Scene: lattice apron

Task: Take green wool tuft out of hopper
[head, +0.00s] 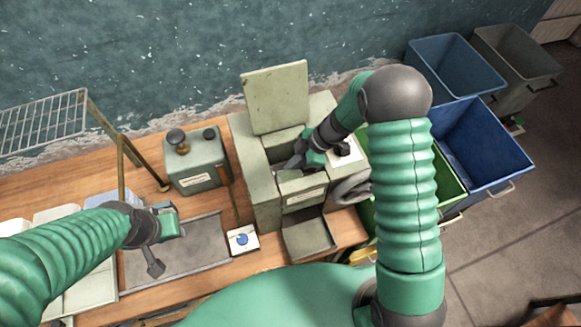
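The hopper (258,190) is a grey-green box machine on the wooden bench, with its lid (275,98) standing open at the back. My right gripper (288,163) reaches down into the hopper's top opening from the right. Its fingertips are small and dark there, and I cannot tell whether they are open or shut. No green wool tuft can be made out; the inside of the hopper is partly hidden by the gripper and walls. My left gripper (155,267) hangs over the grey tray on the left, away from the hopper; its finger gap is not clear.
A grey-green box with dark knobs (198,165) stands left of the hopper. A white card with a blue spot (242,240) lies in front. The hopper's lower chute (308,237) sticks out. Blue (485,150) and green (447,178) bins stand right of the bench. A wire rack (42,122) is far left.

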